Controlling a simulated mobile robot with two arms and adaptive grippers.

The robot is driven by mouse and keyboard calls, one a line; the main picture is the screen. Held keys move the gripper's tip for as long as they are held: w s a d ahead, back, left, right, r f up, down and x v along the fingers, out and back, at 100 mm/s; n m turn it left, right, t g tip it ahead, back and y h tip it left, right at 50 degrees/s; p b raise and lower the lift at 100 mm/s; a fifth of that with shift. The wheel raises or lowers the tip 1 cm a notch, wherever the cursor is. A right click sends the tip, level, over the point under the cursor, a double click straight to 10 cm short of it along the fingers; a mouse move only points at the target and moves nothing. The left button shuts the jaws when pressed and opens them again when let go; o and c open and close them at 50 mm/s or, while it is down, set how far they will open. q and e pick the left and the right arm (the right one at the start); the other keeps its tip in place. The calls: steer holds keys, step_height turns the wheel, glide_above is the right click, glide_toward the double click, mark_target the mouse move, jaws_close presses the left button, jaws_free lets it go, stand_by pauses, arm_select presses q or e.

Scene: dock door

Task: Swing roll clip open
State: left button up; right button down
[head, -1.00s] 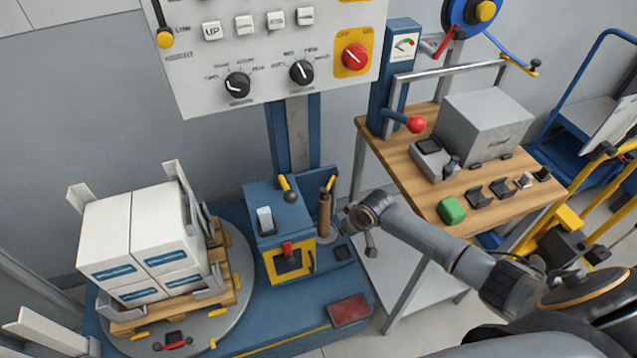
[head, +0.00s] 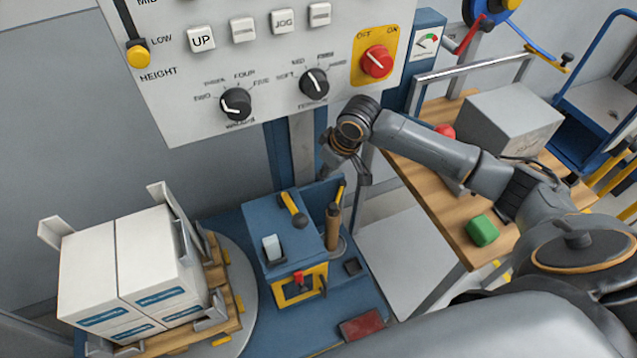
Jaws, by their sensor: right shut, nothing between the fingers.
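A brown upright roll (head: 333,228) stands at the right side of the blue box (head: 275,230) of the wrapping machine. A small yellow-tipped lever (head: 340,193) stands right beside the roll's top; I cannot tell for certain that it is the roll clip. A second yellow-handled lever (head: 293,208) lies tilted on top of the blue box. My right gripper (head: 345,168) is shut and empty. It hangs in the picture just above the yellow-tipped lever and appears apart from it. My left gripper is not in view.
A panel with knobs and buttons (head: 260,75) hangs above. Wrapped white boxes (head: 130,265) stand on a pallet on the turntable at left. A wooden bench (head: 440,205) with a green block (head: 482,230) and a grey box (head: 510,120) is at right.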

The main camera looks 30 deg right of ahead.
steer(key=p, duration=0.2)
glide_above(338, 196)
steer(key=s+a, duration=0.2)
steer(key=a, duration=0.3)
step_height(338, 196, down, 9)
steer(key=shift+d+f, duration=0.1)
steer(key=shift+d, duration=0.05)
steer(key=shift+s, duration=0.25)
steer(key=shift+f, duration=0.1)
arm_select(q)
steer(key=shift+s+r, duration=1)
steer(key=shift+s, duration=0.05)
